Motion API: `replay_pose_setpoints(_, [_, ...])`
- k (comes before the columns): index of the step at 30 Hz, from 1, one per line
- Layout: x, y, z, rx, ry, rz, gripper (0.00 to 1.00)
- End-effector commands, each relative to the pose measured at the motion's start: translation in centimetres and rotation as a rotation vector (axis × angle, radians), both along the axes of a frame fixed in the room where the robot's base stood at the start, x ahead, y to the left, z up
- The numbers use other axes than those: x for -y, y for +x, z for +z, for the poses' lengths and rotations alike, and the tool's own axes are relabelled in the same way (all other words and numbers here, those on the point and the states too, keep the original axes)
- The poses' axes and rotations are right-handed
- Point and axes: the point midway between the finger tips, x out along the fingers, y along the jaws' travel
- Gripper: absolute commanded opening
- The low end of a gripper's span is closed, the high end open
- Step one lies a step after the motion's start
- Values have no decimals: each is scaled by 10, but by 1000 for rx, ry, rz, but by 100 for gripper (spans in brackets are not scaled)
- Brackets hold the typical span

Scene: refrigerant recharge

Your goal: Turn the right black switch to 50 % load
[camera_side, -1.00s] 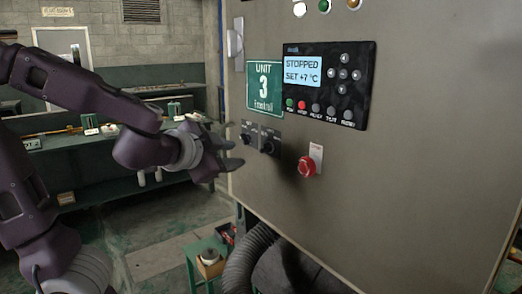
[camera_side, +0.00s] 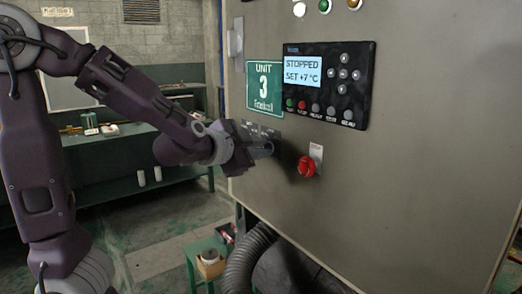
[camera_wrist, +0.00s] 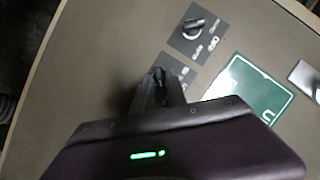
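The right black switch (camera_wrist: 160,75) is mostly hidden by my gripper's fingers in the wrist view; only a dark part of it shows between or just beyond the fingertips. In the side view my gripper (camera_side: 264,151) covers the same switch at the cabinet front. My gripper also shows in the wrist view (camera_wrist: 160,83), its fingers close together at the knob. I cannot tell whether they press on it or stand slightly apart from it. The other black switch (camera_wrist: 194,28) is uncovered in the wrist view, on its dark label plate.
The red emergency knob (camera_side: 307,166) sits close right of my gripper. The control panel (camera_side: 326,85) above reads STOPPED, SET +7 °C. The green Unit 3 sign (camera_side: 264,84) is above the switches. A ribbed hose (camera_side: 245,262) and a small green stool (camera_side: 207,262) are below.

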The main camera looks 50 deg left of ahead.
Motion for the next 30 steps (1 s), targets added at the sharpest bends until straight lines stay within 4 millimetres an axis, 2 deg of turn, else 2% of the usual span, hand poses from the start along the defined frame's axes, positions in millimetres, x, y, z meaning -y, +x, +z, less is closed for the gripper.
replay_pose_setpoints(1, [0, 0, 0, 0, 0, 0, 5])
replay_pose_setpoints(2, [0, 0, 0, 0, 0, 0, 0])
replay_pose_setpoints(13, [0, 0, 0, 1, -9, 1, 0])
replay_pose_setpoints(18, [-2, 0, 3, 1, -262, -1, 0])
replay_pose_setpoints(25, [-2, 0, 2, -1, -294, -1, 0])
replay_pose_setpoints(30, [-4, 0, 4, 1, -516, -4, 0])
